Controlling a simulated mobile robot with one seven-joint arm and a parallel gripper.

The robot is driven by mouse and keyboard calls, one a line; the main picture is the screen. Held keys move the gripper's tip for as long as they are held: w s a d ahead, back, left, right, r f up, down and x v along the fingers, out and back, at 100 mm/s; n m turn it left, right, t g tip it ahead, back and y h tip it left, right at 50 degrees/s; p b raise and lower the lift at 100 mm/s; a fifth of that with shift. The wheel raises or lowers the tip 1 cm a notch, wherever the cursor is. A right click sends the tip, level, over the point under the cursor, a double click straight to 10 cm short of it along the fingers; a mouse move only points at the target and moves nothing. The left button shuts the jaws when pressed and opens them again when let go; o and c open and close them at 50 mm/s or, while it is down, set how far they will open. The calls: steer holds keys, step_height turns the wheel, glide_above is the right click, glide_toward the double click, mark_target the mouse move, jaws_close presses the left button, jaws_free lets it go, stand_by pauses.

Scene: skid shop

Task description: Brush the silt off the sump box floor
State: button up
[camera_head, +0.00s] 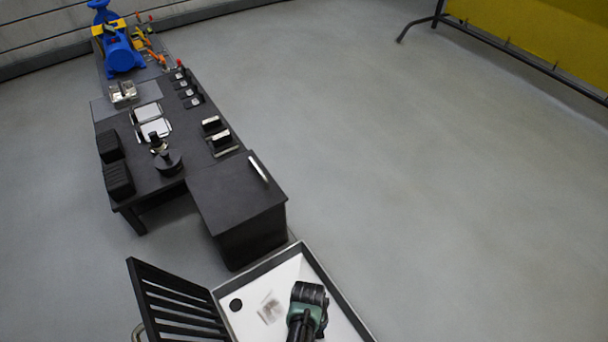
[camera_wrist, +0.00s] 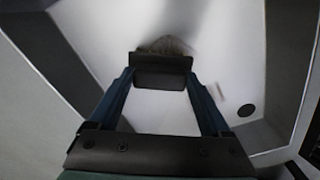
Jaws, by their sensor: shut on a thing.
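The sump box (camera_head: 325,268) stands at the bottom of the head view, with a white floor and a dark rim. A brownish silt patch (camera_head: 270,308) lies on its floor near a round black hole (camera_head: 236,305). The hole also shows in the wrist view (camera_wrist: 245,109), beside a small faint smudge (camera_wrist: 218,109). My gripper (camera_wrist: 160,82) is shut on a dark block, seemingly the brush (camera_wrist: 161,66), over the box floor. A grey-brown fringe lies just beyond the block; I cannot tell whether it is bristles or silt. In the head view my arm hides the brush.
A black slatted grate (camera_head: 175,305) stands tilted up at the box's left side. A black cabinet (camera_head: 240,205) stands just behind the box, joining a dark bench (camera_head: 140,180) with small parts and a blue pump (camera_head: 122,55).

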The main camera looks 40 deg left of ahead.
steer(key=shift+s+d+r+p, duration=0.1)
steer(key=shift+s+d+p, duration=0.15)
steer(key=shift+d, duration=0.3)
steer(key=shift+s+d+f+p, duration=0.1)
steer(key=shift+d+p, duration=0.3)
steer(key=shift+d, duration=0.15)
steer(key=shift+s+d+r+p, duration=0.1)
steer(key=shift+s+d+p, duration=0.15)
steer(key=shift+d, duration=0.3)
steer(key=shift+s+a+p, duration=0.3)
steer(key=shift+s+p, duration=0.05)
steer(key=shift+s, duration=0.4)
steer(key=shift+w+a+f+b, duration=0.15)
steer(key=shift+a+b, duration=0.1)
steer(key=shift+a, duration=0.2)
steer(key=shift+w+a+f+b, duration=0.1)
steer(key=shift+w+a+b, duration=0.1)
steer(key=shift+a, duration=0.2)
steer(key=shift+w+a+r+b, duration=0.1)
steer(key=shift+w+a+b, duration=0.35)
steer(key=shift+a, duration=0.5)
steer(key=shift+w+a+f+b, duration=0.1)
steer(key=shift+w+a+b, duration=0.1)
steer(key=shift+a+b, duration=0.6)
steer(key=shift+w+a+r+b, duration=0.1)
steer(key=shift+w+a+b, duration=0.2)
steer(key=shift+a, duration=0.85)
